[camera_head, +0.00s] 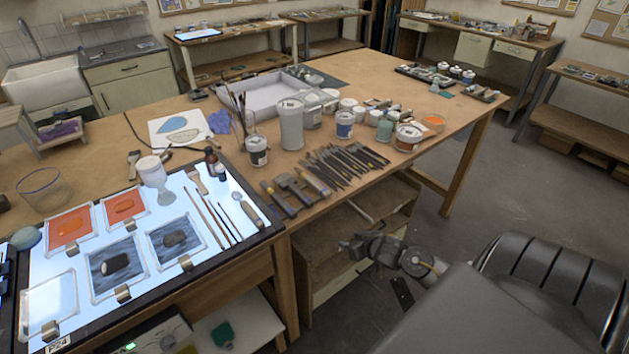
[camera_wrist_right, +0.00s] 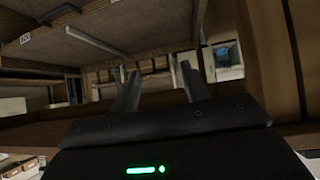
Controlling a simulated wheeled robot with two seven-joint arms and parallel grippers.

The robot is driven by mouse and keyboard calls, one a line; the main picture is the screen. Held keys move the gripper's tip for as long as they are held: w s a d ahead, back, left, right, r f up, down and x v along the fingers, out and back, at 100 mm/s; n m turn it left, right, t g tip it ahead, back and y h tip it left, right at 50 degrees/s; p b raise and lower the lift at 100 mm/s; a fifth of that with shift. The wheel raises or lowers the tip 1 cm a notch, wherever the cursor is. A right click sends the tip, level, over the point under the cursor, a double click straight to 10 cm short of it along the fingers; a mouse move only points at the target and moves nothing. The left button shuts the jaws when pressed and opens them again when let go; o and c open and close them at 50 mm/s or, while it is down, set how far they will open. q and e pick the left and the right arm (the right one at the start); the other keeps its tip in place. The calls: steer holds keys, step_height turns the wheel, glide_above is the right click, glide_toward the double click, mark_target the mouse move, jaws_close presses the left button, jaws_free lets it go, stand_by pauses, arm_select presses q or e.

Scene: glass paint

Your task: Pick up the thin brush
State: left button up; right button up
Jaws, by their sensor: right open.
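Several thin brushes (camera_head: 211,217) lie side by side on the lit panel (camera_head: 262,222), right of the painted glass pieces; I cannot tell which is the thin brush. A wider brush (camera_head: 196,181) lies just above them. My right gripper (camera_head: 346,243) is below the table top, in front of the open shelf, right of and well apart from the brushes. The right wrist view shows its two fingers (camera_wrist_right: 159,70) apart, with nothing between them. No brush is seen in that view. My left gripper is not in view.
Several tools (camera_head: 340,163) lie to the right, near the wooden table's (camera_head: 300,222) front edge. A rod (camera_head: 358,212) lies on the shelf. Jars crowd the table's middle.

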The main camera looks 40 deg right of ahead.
mark_target(317, 184)
steer(key=w+a+r+n+t+y, duration=0.1)
steer(key=w+a+r+t, duration=0.1)
steer(key=r, duration=0.8)
steer(key=w+a+r+t, duration=0.1)
steer(key=w+r, duration=0.1)
steer(key=r, duration=0.9)
steer(key=p+x, duration=0.1)
steer(key=x, duration=0.4)
steer(key=shift+w+a+f, duration=0.1)
steer(key=shift+w+f, duration=0.1)
steer(key=shift+f, duration=0.05)
steer(key=shift+p+x, duration=1.15)
steer(key=shift+x, duration=1.2)
steer(key=shift+w+f, duration=0.2)
steer(key=shift+s, duration=0.1)
steer(key=shift+c, duration=0.2)
jaws_close()
